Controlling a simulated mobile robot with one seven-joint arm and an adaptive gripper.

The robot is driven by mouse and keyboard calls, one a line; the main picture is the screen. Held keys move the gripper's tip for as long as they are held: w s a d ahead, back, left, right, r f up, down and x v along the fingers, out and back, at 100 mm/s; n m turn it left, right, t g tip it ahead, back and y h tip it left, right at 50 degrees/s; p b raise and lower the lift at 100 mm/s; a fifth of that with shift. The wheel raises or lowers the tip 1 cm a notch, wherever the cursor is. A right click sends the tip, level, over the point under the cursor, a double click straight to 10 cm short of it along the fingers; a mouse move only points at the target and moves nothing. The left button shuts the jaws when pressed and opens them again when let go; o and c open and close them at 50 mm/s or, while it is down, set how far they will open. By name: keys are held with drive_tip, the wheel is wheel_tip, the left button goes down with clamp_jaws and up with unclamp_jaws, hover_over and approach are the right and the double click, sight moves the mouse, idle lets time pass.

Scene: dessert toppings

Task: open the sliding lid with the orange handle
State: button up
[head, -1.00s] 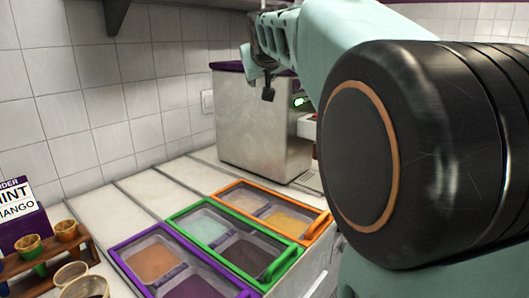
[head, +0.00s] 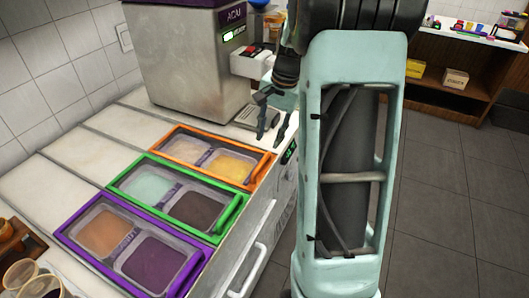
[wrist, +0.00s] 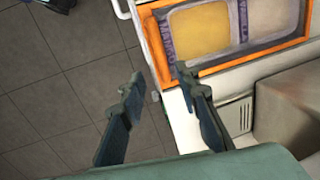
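The lid with the orange frame (head: 205,137) lies over two compartments, one beige and one yellow, in the counter. Its orange handle (head: 262,170) runs along the right end, by the counter's front edge. In the wrist view the orange frame (wrist: 250,52) fills the upper right, with the handle (wrist: 154,48) at its left end. My gripper (head: 270,138) is open and empty. It is close to the handle's far end, above the counter front. In the wrist view its two fingers (wrist: 158,80) are spread just below the handle's lower end, not around it.
Beside the orange lid are a green-framed lid (head: 180,163) and a purple-framed lid (head: 100,196). A metal acai machine (head: 190,65) stands behind them. A white bar handle (head: 245,270) juts from the counter front. Open floor (head: 450,190) lies to the right.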

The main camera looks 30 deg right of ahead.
sight(263, 160)
drive_tip(key=f, duration=0.3)
drive_tip(key=w+f, duration=0.1)
drive_tip(key=f, duration=0.2)
drive_tip(key=a+f, duration=0.1)
drive_tip(key=f, duration=0.2)
drive_tip(key=shift+w+a+f, duration=0.1)
drive_tip(key=shift+w+f, duration=0.05)
drive_tip(key=shift+w, duration=0.1)
clamp_jaws()
